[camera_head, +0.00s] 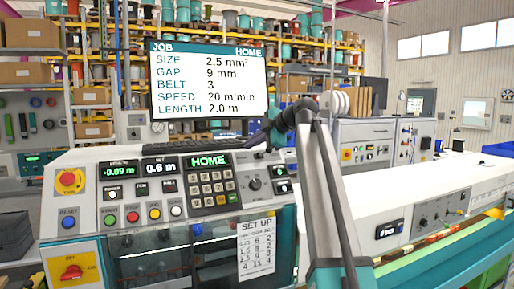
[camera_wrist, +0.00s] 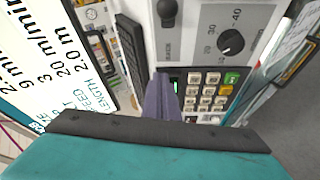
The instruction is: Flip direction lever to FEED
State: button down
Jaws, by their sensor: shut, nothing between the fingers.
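The direction lever is a black ball-topped knob (camera_wrist: 168,10) at the top edge of the wrist view, on a light grey panel with a label too small to read. In the head view a small dark knob, apparently the same lever (camera_head: 259,155), shows on the console just below my gripper (camera_head: 254,142). My gripper is shut and empty; in the wrist view its dark fingers (camera_wrist: 161,80) point toward the keypad area, apart from the lever. Which way the lever is set cannot be told.
The keypad (camera_wrist: 208,92) and a dial knob (camera_wrist: 230,41) lie beside the lever. A red emergency button (camera_head: 69,181) is at far left.

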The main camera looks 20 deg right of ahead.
jog(key=s+d+r+b, duration=0.2)
jog(key=s+d+b, duration=0.1)
jog(key=d, duration=0.5)
jog(key=shift+v, duration=0.8)
jog(key=shift+f, duration=0.15)
